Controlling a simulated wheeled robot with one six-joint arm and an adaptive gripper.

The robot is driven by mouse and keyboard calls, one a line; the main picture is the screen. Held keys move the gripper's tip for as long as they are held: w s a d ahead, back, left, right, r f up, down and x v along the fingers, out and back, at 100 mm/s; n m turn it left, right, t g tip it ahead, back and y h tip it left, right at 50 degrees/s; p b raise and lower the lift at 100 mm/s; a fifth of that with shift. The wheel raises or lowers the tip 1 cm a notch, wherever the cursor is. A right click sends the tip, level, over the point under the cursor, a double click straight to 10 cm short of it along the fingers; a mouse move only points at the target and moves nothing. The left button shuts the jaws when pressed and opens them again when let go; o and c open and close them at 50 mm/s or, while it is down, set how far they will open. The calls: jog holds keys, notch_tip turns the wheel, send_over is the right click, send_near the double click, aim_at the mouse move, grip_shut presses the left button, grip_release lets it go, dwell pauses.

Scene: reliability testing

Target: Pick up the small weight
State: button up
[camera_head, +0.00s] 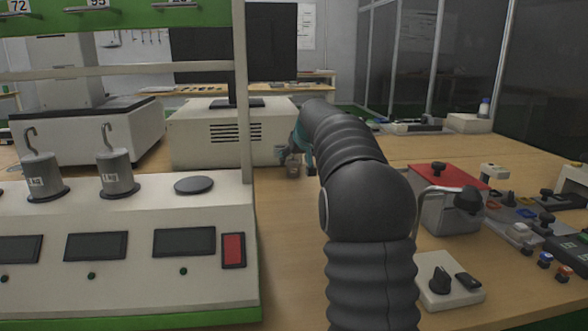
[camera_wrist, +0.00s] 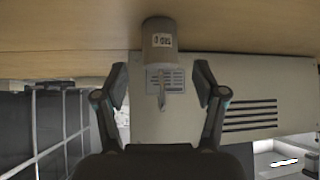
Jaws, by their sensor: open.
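The small weight (camera_wrist: 160,42) is a grey metal cylinder with a white label, standing on the wooden table (camera_wrist: 60,35); the wrist view shows it upside down. Its thin hook lies between my fingers in that picture, with the body at or beyond the fingertips. My gripper (camera_wrist: 162,82) is open, one finger on each side of the hook, with gaps on both sides. In the head view the small weight (camera_head: 293,171) shows tiny beside my gripper (camera_head: 298,154), partly hidden by my arm. I cannot tell how far it is from the fingers in depth.
A pale vented box (camera_head: 215,135) stands close behind the weight. Two larger hooked weights (camera_head: 118,175) (camera_head: 42,180) sit on a white instrument with displays (camera_head: 150,285) at left. A red-topped box (camera_head: 445,200) and switches are at right. Bare table (camera_head: 285,240) lies between.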

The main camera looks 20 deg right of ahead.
aim_at(294, 161)
jog(key=x, duration=0.3)
jog(key=shift+w+f, duration=0.2)
jog(key=shift+f, duration=0.05)
grip_shut()
jog(key=shift+r, duration=0.1)
notch_tip(294, 161, up, 4)
jog(key=shift+r+p, duration=0.15)
jog(key=shift+p, duration=0.35)
jog(key=shift+s+d+r+p, duration=0.85)
jog(key=shift+s+d+r, duration=2.55)
jog(key=shift+s+d, duration=2.5)
jog(key=w+a+f, duration=0.2)
jog(key=w, duration=0.1)
jog(key=w+a+f, duration=0.2)
jog(key=w, duration=0.1)
jog(key=w+a+f, duration=0.2)
jog(key=w, duration=0.1)
jog(key=shift+w+f, duration=0.35)
jog(key=shift+f, duration=2.05)
